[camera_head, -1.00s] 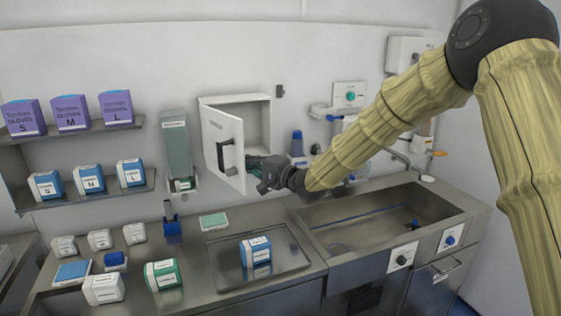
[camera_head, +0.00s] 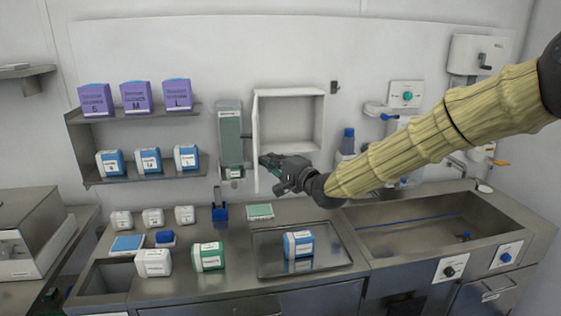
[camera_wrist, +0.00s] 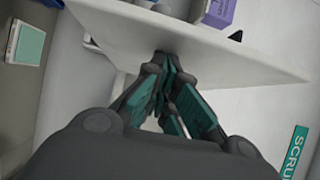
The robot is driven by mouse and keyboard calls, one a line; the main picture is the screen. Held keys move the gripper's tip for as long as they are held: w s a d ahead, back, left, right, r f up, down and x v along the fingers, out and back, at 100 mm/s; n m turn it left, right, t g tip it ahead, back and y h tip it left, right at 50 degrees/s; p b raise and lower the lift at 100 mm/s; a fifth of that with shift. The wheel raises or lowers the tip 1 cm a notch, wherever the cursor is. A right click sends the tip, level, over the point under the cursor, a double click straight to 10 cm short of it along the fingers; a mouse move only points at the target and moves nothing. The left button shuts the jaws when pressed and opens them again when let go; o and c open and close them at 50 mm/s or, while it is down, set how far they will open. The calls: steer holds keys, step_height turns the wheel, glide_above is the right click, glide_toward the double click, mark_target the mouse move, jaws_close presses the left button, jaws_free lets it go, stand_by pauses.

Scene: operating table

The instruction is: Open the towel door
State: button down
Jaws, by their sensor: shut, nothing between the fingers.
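The white towel door (camera_head: 256,140) stands swung out from its wall cabinet (camera_head: 288,92), seen nearly edge-on. The cabinet's pale interior (camera_head: 290,122) is exposed and looks empty in its visible part. My gripper (camera_head: 266,162) is shut and empty, at the inner face of the door near its lower part. In the wrist view, the shut fingertips (camera_wrist: 164,62) lie close against the white door panel (camera_wrist: 215,55); I cannot tell if they touch it. The door's handle is mostly hidden behind the panel, with a dark bit showing past its edge.
A soap dispenser (camera_head: 231,135) hangs left of the door, close to it. Shelves with purple boxes (camera_head: 136,97) are further left. Below are a metal tray (camera_head: 335,256) with a blue box (camera_head: 298,245) and a sink (camera_head: 420,232) at right.

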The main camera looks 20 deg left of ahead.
steer(key=shift+s+a, duration=0.1)
stand_by(0.5)
steer(key=s+b+v, duration=0.1)
steer(key=b+v, duration=0.2)
steer(key=v, duration=0.9)
steer(key=s+d+f+g+h, duration=0.1)
steer(key=s+d+f+h, duration=0.3)
steer(key=f, duration=1)
steer(key=s+d+f+n+g+h, duration=0.1)
steer(key=s+d+f, duration=0.4)
steer(key=f, duration=0.9)
steer(key=s+d+f+g+h, duration=0.1)
steer(key=s+d+f+h, duration=0.35)
steer(key=f, duration=0.95)
steer(key=s+d+f+n+g+h, duration=0.2)
steer(key=s+d+f+n+g, duration=0.15)
steer(key=s+d+f, duration=1.05)
steer(key=s+d+f+n+g+h, duration=0.1)
steer(key=s+d+f+g+h, duration=0.2)
steer(key=s+d, duration=0.9)
steer(key=s, duration=0.3)
steer(key=shift+d+h, duration=0.25)
steer(key=shift+h, duration=0.1)
